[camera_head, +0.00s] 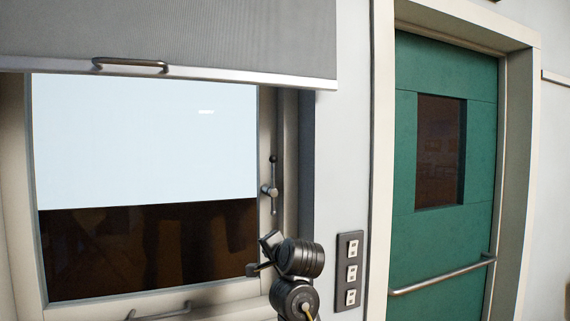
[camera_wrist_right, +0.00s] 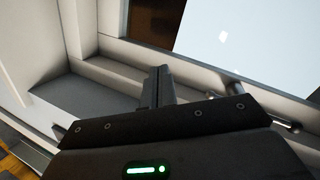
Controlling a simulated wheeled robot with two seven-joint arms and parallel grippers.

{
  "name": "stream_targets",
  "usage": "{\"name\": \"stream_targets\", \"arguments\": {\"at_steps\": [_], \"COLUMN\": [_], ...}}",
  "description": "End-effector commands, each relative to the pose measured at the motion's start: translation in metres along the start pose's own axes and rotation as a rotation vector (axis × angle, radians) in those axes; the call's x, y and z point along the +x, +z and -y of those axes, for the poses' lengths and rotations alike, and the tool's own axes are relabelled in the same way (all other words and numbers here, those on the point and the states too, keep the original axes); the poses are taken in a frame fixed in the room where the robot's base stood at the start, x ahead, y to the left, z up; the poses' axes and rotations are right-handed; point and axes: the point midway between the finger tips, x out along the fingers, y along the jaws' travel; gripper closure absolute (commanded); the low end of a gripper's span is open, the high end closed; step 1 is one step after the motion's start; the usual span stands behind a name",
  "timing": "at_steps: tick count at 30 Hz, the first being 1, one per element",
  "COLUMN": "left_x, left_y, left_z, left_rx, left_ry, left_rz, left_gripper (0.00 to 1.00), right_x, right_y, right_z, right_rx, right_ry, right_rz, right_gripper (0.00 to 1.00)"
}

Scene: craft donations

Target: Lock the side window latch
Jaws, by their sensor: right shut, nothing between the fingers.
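The side window (camera_head: 140,235) has a pale frame and fills the left of the head view. Its latch (camera_head: 268,190) is a metal lever on the right side of the frame, standing about upright with a black knob at the top end. My right gripper (camera_head: 252,270) is below the latch, near the lower right corner of the window, apart from the lever. In the right wrist view the gripper (camera_wrist_right: 160,85) has its fingers together with nothing between them, in front of the frame. Metal parts at the right there may be the latch, partly hidden by the gripper body. My left gripper is out of view.
A grey blind (camera_head: 200,35) with a bar handle (camera_head: 130,65) covers the window top. Another handle (camera_head: 160,312) is at the window bottom. A switch panel (camera_head: 350,270) is on the wall right of my arm. A green door (camera_head: 440,240) with a push bar stands farther right.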

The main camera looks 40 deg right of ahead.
Motion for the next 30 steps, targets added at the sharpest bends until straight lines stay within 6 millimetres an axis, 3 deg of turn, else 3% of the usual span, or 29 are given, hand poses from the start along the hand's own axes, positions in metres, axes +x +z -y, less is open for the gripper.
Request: {"name": "stream_targets", "arguments": {"at_steps": [1,3,6,9,12,16,26,30], "left_x": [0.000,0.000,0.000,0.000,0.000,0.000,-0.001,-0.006], "left_y": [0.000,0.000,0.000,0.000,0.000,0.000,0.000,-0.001], "left_z": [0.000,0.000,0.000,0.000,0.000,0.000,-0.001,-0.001], "left_rx": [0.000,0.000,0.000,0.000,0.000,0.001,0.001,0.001], "left_ry": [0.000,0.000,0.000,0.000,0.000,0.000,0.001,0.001], "left_rz": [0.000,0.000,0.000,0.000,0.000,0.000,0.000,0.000], "left_gripper": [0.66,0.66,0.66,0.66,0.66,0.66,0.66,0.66], "right_x": [-0.014,-0.034,-0.065,-0.090,-0.106,-0.114,-0.113,-0.103], "right_y": [-0.027,-0.061,-0.102,-0.129,-0.146,-0.153,-0.153,-0.155], "right_z": [0.034,0.071,0.112,0.138,0.152,0.159,0.160,0.165], "right_rx": [0.093,0.229,0.400,0.520,0.592,0.627,0.627,0.629], "right_ry": [-0.056,-0.125,-0.216,-0.282,-0.322,-0.341,-0.341,-0.341], "right_rz": [-0.027,-0.048,-0.060,-0.059,-0.055,-0.051,-0.050,-0.047], "right_gripper": [1.00,1.00,1.00,1.00,1.00,1.00,1.00,1.00]}}
